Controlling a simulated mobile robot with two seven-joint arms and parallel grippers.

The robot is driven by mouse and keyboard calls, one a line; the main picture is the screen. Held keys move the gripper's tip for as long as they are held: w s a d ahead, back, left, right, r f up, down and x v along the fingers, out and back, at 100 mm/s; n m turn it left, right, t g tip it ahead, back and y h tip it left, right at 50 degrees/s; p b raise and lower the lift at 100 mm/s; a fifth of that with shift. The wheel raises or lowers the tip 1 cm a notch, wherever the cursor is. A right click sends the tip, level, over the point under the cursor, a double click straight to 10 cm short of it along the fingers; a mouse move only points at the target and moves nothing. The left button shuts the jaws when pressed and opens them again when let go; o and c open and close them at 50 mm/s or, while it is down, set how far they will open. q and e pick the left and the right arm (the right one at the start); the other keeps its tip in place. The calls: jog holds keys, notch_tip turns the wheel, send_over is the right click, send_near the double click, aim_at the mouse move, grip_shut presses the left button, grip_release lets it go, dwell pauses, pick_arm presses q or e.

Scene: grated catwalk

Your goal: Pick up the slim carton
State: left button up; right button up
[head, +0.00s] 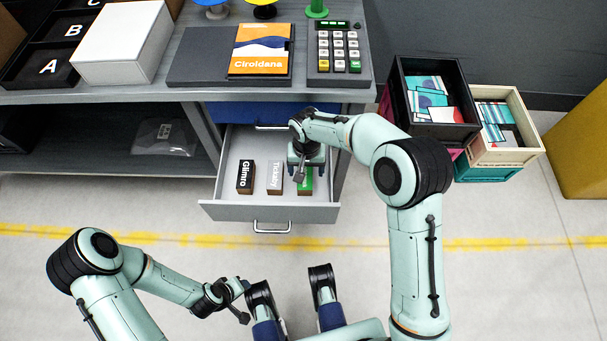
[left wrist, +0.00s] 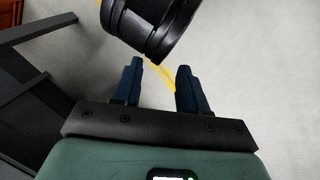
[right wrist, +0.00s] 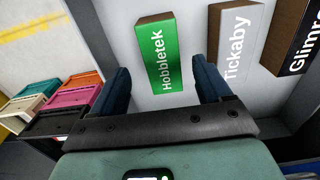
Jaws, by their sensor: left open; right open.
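Three cartons stand in the open drawer (head: 231,208): black Glimro (head: 245,177), white-faced Tickaby (head: 275,178) and green Hobbletek (head: 306,185). I cannot tell for sure which one the task calls slim. My right gripper (head: 306,163) is over the drawer by Hobbletek and partly hides it. In the right wrist view, its open, empty fingers (right wrist: 162,80) have green Hobbletek (right wrist: 160,58) between and beyond them; Tickaby (right wrist: 238,45) is just right, and Glimro (right wrist: 303,40) farther right. My left gripper (left wrist: 158,80) is open and empty over the floor.
The desk top (head: 200,88) above the drawer holds an orange Ciroldana box (head: 260,50), a keypad (head: 338,50) and a white box (head: 122,42). Stacked crates (head: 505,125) stand right of the desk. The floor in front of the drawer is clear.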

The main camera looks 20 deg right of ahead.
notch_tip(320, 180, down, 5)
jog(key=shift+w+a+f+b, duration=0.1)
jog(key=shift+a+f+b, duration=0.05)
jog(key=shift+b, duration=0.55)
pick_arm(q)
jog(key=shift+w+a+f+t, duration=0.2)
jog(key=shift+w+a+f, duration=0.1)
jog(key=shift+w+f, duration=0.25)
jog(key=shift+w+a+f+t, duration=0.2)
jog(key=shift+w+a+f, duration=0.1)
jog(key=shift+w, duration=0.3)
pick_arm(e)
jog(key=c, duration=1.1)
